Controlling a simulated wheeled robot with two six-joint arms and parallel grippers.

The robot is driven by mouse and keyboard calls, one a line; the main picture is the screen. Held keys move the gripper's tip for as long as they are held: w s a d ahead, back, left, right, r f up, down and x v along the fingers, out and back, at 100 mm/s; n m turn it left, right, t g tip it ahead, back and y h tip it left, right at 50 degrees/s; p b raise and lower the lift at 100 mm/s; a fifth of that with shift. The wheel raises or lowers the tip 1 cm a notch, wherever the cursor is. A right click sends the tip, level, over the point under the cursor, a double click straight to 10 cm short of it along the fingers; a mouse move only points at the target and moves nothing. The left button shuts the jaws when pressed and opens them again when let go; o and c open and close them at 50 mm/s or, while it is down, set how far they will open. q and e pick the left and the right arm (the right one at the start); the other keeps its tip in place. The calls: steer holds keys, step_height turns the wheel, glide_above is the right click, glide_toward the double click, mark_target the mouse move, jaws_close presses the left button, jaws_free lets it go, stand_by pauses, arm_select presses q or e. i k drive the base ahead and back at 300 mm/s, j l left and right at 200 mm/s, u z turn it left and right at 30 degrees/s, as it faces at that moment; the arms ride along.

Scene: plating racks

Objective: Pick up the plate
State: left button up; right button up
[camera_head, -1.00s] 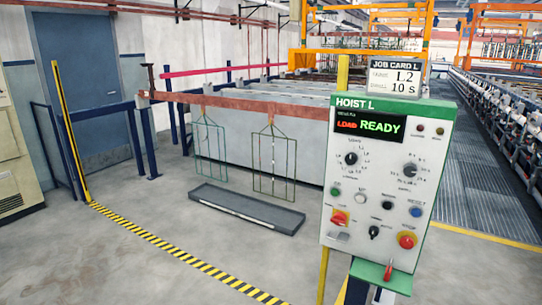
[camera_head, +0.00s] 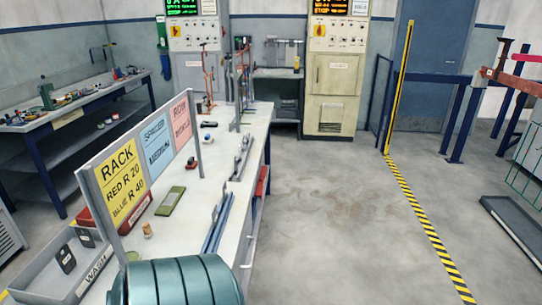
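I cannot clearly identify a plate in the head view. Small dark flat pieces, each with a light spot, sit in a grey bin (camera_head: 40,281) at the lower left; one dark piece (camera_head: 67,259) stands near its front. I cannot tell whether any of these is the plate. A flat olive-green block (camera_head: 170,201) lies on the long white workbench (camera_head: 209,186). Neither of my grippers is in view.
A sign board (camera_head: 120,182) stands along the bench's left edge. A teal banded cylinder (camera_head: 178,282) fills the bottom centre. A second bench (camera_head: 75,110) and cabinets (camera_head: 332,88) stand behind. The floor (camera_head: 345,215) right of the bench is clear up to the striped line (camera_head: 425,228).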

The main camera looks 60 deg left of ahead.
mark_target(215, 212)
steer(key=i+u, duration=0.1)
steer(key=u, duration=1.45)
